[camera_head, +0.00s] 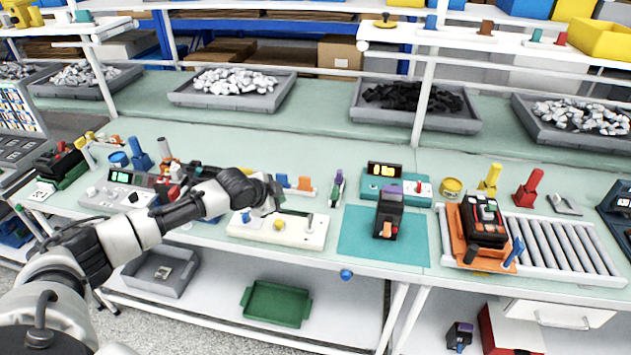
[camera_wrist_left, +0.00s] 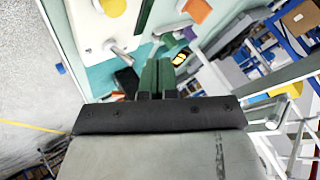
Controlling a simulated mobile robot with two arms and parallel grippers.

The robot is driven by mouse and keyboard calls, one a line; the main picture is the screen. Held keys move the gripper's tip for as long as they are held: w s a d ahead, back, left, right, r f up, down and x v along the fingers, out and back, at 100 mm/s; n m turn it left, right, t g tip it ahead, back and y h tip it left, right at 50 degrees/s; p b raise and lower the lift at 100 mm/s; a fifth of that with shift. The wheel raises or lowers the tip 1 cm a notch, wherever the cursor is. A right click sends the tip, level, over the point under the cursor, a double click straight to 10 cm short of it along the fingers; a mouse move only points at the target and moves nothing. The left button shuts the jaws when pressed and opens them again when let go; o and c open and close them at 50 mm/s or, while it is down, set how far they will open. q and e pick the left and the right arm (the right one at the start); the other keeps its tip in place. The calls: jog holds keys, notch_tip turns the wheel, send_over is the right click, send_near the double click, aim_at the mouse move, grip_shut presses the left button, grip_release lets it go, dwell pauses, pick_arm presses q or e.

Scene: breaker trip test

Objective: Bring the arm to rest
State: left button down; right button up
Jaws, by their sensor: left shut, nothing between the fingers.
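My left gripper (camera_head: 272,198) is shut and empty. It hangs above the cream panel (camera_head: 310,240) with a yellow button and a small lever. In the left wrist view the green fingers of my left gripper (camera_wrist_left: 157,76) are together with nothing between them. The left arm reaches in from the lower left over the green worktop. A dark breaker (camera_head: 389,215) with an orange switch stands on the teal mat (camera_head: 356,240), to the right of the gripper and apart from it. My right gripper is not in view.
A teal meter box (camera_head: 409,187) stands behind the breaker. At right, a black device on an orange holder (camera_head: 464,244) sits on a roller conveyor (camera_head: 568,247). Trays (camera_head: 238,101) of parts line the back. A green bin (camera_head: 276,304) lies on the lower shelf.

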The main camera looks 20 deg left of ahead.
pick_arm(q)
jog(key=s+d+f+g+h, duration=0.1)
jog(key=s+d+f, duration=0.2)
jog(key=s+d, duration=0.35)
jog(key=s+d+f+n+g, duration=0.1)
jog(key=s+d+f, duration=0.1)
jog(key=s+d, duration=0.4)
jog(key=s+d+f+g+h, duration=0.1)
jog(key=s+d+f, duration=0.2)
jog(key=s+d, duration=0.35)
jog(key=s+a+r+n+g+y, duration=0.15)
jog(key=s+n, duration=0.25)
jog(key=s, duration=0.5)
jog(key=s+a+r+n+g+y, duration=0.15)
jog(key=s+n, duration=0.25)
jog(key=s, duration=0.4)
notch_tip(320, 180, down, 25)
jog(key=s+a+f+g+b, duration=0.1)
jog(key=s+a+f+g, duration=0.1)
jog(key=s+f, duration=1.5)
jog(key=shift+a+f+y, duration=0.15)
jog(key=shift+f+y, duration=0.25)
jog(key=shift+f, duration=0.35)
